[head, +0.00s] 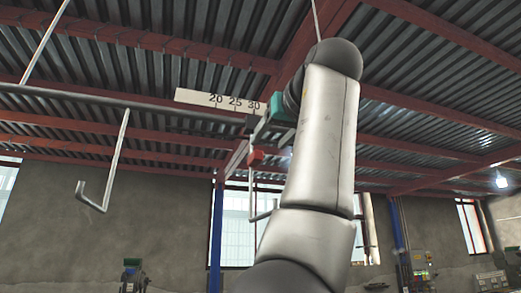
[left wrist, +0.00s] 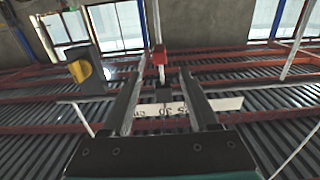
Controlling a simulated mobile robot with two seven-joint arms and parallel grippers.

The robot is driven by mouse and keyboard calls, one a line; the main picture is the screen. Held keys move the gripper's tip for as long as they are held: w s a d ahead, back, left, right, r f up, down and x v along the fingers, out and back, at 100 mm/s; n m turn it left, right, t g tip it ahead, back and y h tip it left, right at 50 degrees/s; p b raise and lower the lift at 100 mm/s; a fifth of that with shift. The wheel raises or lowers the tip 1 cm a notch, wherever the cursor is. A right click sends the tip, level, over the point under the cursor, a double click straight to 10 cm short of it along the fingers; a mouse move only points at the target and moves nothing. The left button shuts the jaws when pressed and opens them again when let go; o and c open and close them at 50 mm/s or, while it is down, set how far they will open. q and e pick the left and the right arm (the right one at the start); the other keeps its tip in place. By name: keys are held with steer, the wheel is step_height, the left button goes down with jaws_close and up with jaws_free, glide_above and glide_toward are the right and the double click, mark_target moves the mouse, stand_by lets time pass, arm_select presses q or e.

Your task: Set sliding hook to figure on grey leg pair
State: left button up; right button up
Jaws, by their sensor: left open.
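A red block (head: 256,157) with a thin grey hook (head: 262,216) hanging under it shows in the head view, beside my left gripper (head: 252,138). In the left wrist view the red block (left wrist: 159,58) lies between and just beyond the two fingertips of my left gripper (left wrist: 160,74), which are apart. I see no grip on it. I cannot identify the grey leg pair. My right gripper is not in view.
A grey horizontal rail (head: 90,98) runs in from the left. Another bent hook (head: 108,178) hangs from it, left of the scale. A dark box with a yellow knob (left wrist: 80,71) is left of the fingers in the wrist view. A blue post (head: 216,238) stands behind.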

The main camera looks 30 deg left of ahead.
mark_target(259, 154)
arm_select(q)
steer(key=p+x, duration=0.2)
steer(key=x, duration=0.6)
steer(key=shift+w+a, duration=0.1)
steer(key=shift+w, duration=0.05)
steer(key=c, duration=0.9)
jaws_close()
